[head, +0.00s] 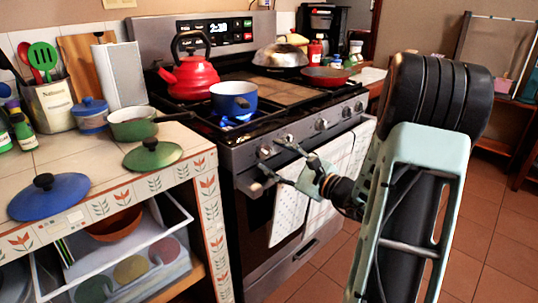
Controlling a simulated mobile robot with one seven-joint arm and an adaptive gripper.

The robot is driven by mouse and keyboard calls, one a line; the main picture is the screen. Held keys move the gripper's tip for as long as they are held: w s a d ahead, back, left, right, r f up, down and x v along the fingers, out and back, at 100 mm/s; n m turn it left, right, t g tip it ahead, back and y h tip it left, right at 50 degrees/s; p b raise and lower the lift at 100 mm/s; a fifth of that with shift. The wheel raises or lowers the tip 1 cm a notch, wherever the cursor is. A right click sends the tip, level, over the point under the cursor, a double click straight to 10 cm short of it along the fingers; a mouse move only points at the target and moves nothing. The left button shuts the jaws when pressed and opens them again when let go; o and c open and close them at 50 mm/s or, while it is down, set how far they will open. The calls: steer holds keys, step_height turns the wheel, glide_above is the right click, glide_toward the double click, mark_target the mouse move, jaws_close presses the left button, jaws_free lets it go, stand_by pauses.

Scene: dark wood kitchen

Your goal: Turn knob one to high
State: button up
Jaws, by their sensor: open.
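The stove (240,170) stands in the middle, with a row of several knobs along its front panel. The leftmost knob (264,152) and the knob beside it (286,139) are close to my gripper. My gripper (274,166) is open in front of the left part of the panel, one finger near these knobs and the other lower by the oven handle. I cannot tell whether a finger touches a knob. A blue flame (236,119) burns under the blue pot (234,98) on the front left burner. The knobs' markings are too small to read.
A red kettle (192,80) stands on the rear left burner and a red pan (326,77) on the right. White towels (338,165) hang on the oven front near my arm. The tiled counter (90,160) at left holds a green pot, lids and utensils. Open floor lies at right.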

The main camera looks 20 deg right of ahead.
steer(key=v, duration=0.9)
steer(key=shift+s, duration=0.2)
